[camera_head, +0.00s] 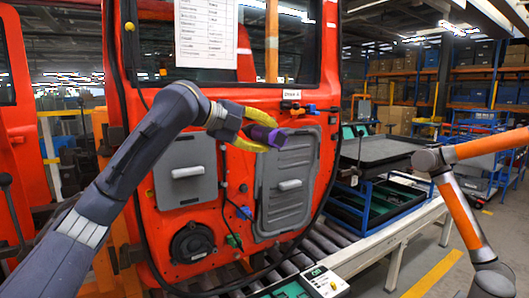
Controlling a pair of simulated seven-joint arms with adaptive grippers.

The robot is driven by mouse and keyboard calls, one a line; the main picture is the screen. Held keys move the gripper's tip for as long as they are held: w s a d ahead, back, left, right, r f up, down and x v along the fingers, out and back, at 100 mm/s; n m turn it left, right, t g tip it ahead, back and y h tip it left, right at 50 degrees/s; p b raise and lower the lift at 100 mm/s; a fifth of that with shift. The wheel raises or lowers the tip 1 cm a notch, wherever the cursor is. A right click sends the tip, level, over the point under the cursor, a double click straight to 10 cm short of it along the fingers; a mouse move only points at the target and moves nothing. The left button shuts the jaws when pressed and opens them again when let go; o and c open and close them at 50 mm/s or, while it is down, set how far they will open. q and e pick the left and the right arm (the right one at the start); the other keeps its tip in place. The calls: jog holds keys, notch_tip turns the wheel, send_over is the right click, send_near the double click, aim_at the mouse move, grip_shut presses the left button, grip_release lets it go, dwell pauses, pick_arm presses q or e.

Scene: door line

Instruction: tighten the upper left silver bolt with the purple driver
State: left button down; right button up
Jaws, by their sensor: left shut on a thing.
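My left gripper (258,132) has yellow fingers and is shut on the purple driver (268,136). The driver points to the right, in front of the red door (240,262). It is near the top left corner of the grey panel (288,205) with a light handle. I cannot tell whether the driver touches the door. The upper left silver bolt cannot be made out; the gripper and driver cover part of that area. My right arm shows at the right edge, but its gripper is out of view.
A second grey panel (186,172) and a round black speaker (192,243) are on the door. Blue and orange connectors (300,109) stick out to the right of the driver. A roller conveyor (318,243) runs below. A black tray (385,150) stands on a blue-framed cart at right.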

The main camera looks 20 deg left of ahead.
aim_at(246, 127)
pick_arm(q)
jog(key=shift+w+a+r, duration=0.15)
jog(key=shift+r, duration=0.15)
jog(key=shift+w+a, duration=1.75)
jog(key=shift+a, duration=0.1)
jog(key=shift+w+a, duration=0.7)
jog(key=shift+a, duration=0.15)
dwell(1.8)
jog(key=shift+d, duration=0.1)
jog(key=shift+s+d, duration=2.4)
jog(key=shift+d, duration=0.1)
